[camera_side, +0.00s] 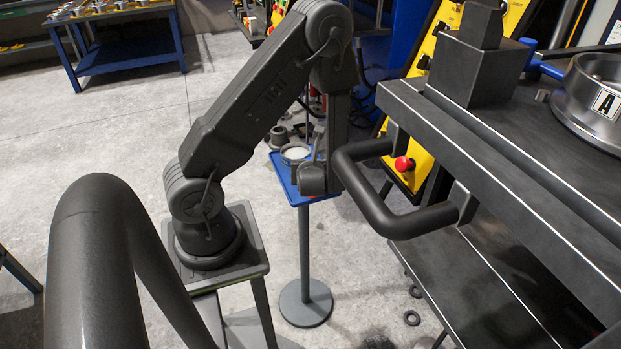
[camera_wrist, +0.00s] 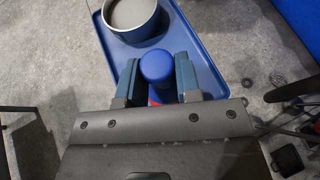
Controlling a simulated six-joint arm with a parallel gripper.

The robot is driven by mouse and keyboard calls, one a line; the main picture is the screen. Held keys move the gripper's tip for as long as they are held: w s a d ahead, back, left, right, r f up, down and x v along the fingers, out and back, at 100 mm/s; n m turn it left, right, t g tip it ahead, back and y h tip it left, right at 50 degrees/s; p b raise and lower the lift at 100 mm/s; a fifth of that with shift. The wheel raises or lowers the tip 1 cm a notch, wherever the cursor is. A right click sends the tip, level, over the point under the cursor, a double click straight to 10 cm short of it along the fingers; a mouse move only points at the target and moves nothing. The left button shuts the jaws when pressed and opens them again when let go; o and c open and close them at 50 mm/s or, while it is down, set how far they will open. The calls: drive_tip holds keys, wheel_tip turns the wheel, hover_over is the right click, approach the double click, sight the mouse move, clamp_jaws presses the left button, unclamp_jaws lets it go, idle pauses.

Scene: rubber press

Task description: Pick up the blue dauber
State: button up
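The blue dauber (camera_wrist: 157,66) stands on the blue tray (camera_wrist: 208,66) in the wrist view, a rounded blue piece with some red below it. My gripper (camera_wrist: 157,72) is open, with one finger on each side of the dauber. A narrow gap shows beside it, at least on the left; contact on the right is hard to tell. The dauber's lower part is hidden by my gripper body. In the side view the blue tray (camera_side: 284,178) tops a thin stand; my wrist hides the dauber and fingers there.
A round pot (camera_wrist: 131,16) with grey contents sits on the tray beyond the dauber; it also shows in the side view (camera_side: 295,152). The press (camera_side: 520,160), with a thick black handle (camera_side: 385,205), stands close to the right of my arm. A yellow panel with a red button (camera_side: 403,164) is behind.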

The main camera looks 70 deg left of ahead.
drive_tip(key=c, duration=0.5)
drive_tip(key=shift+r, duration=2.3)
